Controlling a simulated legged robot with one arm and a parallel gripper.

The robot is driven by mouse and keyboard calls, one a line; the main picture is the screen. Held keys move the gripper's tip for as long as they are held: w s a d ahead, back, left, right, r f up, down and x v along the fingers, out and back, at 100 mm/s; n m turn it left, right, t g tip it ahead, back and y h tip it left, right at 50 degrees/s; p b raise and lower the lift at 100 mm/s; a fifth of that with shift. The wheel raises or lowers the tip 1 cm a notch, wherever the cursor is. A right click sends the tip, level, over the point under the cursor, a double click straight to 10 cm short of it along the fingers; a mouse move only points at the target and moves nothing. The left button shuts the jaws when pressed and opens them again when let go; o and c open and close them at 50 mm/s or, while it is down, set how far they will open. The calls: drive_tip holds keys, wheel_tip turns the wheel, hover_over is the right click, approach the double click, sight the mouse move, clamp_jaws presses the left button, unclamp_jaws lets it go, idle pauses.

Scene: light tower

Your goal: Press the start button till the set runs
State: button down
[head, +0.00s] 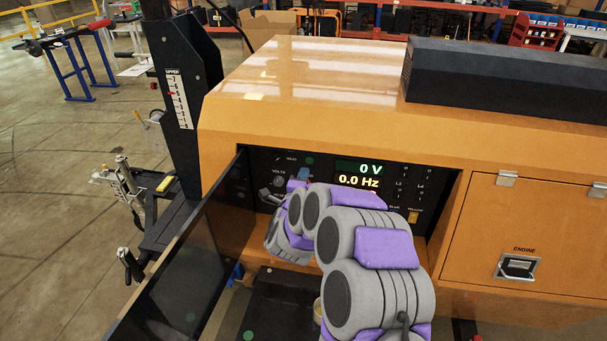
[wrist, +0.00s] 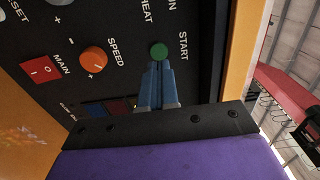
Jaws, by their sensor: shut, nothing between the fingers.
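The green start button (wrist: 158,50) sits on the black control panel beside the label START. In the wrist view, the blue fingertips of my gripper (wrist: 156,66) are closed together right at the button's lower edge. I cannot tell whether they touch it. In the head view, the green button (head: 309,160) shows above the blue tip of my gripper (head: 303,173), with my arm covering part of the panel. The lit display (head: 360,175) reads 0 V and 0.0 Hz.
An orange SPEED knob (wrist: 94,60) and a red MAIN switch (wrist: 41,70) are beside the button. An open dark panel door (head: 185,265) stands left of my arm. The orange housing (head: 300,100) encloses the panel. A closed ENGINE door (head: 525,225) is to the right.

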drive_tip(key=s+a+p, duration=0.1)
drive_tip(key=s+a, duration=0.1)
drive_tip(key=s, duration=0.6)
drive_tip(key=shift+a+f, duration=0.15)
drive_tip(key=shift+f, duration=0.15)
drive_tip(key=shift+r, duration=0.15)
